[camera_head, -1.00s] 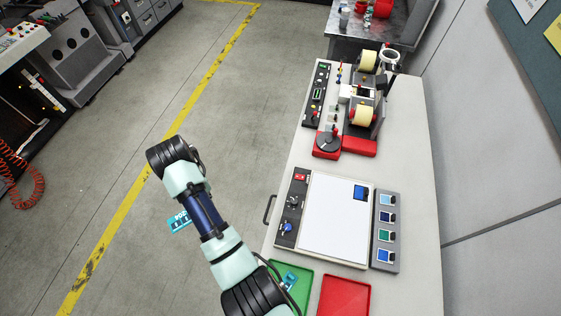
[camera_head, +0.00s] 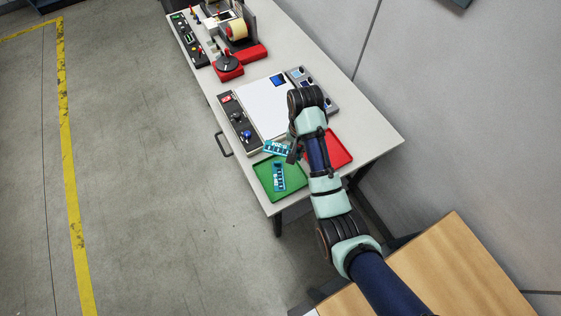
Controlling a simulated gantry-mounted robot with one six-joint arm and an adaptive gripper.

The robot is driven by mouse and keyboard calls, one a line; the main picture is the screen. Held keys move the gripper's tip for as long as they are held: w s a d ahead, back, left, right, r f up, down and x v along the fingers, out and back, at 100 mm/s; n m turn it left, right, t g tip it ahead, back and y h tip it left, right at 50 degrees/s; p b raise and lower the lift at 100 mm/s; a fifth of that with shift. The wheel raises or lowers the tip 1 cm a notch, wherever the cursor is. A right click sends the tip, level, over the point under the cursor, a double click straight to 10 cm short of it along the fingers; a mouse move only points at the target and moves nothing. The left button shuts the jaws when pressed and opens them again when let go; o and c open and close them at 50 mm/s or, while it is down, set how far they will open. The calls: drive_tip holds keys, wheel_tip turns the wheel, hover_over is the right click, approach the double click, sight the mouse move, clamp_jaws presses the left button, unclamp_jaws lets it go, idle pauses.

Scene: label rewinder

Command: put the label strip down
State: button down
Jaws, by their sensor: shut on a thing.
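A teal label strip (camera_head: 273,148) with dark and white markings sticks out to the left of my gripper (camera_head: 291,152). My gripper is shut on its right end, and the strip overlaps the far edge of the green tray (camera_head: 263,176) in this view. I cannot tell how high the strip is above the tray. A similar teal strip (camera_head: 279,177) lies in the green tray. My wrist hides part of the red tray (camera_head: 341,148) and the near right corner of the white panel.
The white panel (camera_head: 262,106) lies beyond the trays, with a dark control strip (camera_head: 240,122) on its left and a grey button strip (camera_head: 300,76) on its right. The rewinder (camera_head: 238,32) stands at the far end of the table (camera_head: 372,132). A wooden surface (camera_head: 450,265) is at lower right.

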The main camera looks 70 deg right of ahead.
drive_tip(key=shift+s, duration=0.15)
drive_tip(key=shift+d+f, duration=0.15)
drive_tip(key=shift+f, duration=0.05)
drive_tip(key=b, duration=0.7)
hover_over(295, 177)
wheel_tip(295, 177, down, 7)
wheel_tip(295, 177, down, 8)
drive_tip(key=shift+r, duration=0.25)
drive_tip(key=shift+f+b, duration=0.6)
drive_tip(key=shift+f, duration=1.95)
drive_tip(key=c, duration=1.2)
unclamp_jaws()
